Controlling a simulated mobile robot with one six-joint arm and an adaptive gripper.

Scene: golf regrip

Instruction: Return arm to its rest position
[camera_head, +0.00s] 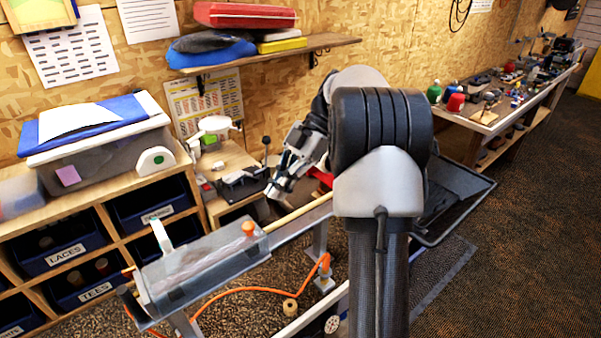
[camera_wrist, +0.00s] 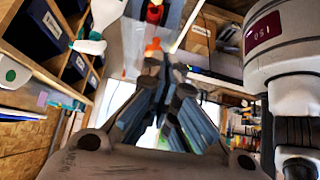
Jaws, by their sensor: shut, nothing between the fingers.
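My gripper (camera_head: 279,185) is shut and empty. It hangs in the air at the middle of the head view, between the wooden shelf unit and my arm. In the wrist view my gripper's fingers (camera_wrist: 165,80) come together at the centre, with nothing between them. My arm (camera_head: 378,180) is bent, and its large dark joint covers the middle right of the head view. It hides part of the regrip bench behind it.
A grey tray (camera_head: 190,277) with an orange-topped item and a pale shaft (camera_head: 298,213) lies below my gripper. A cubby shelf (camera_head: 90,245) stands left, and a wall shelf (camera_head: 262,52) above. A cluttered workbench (camera_head: 490,112) stands right. An orange hose (camera_head: 240,290) crosses the floor.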

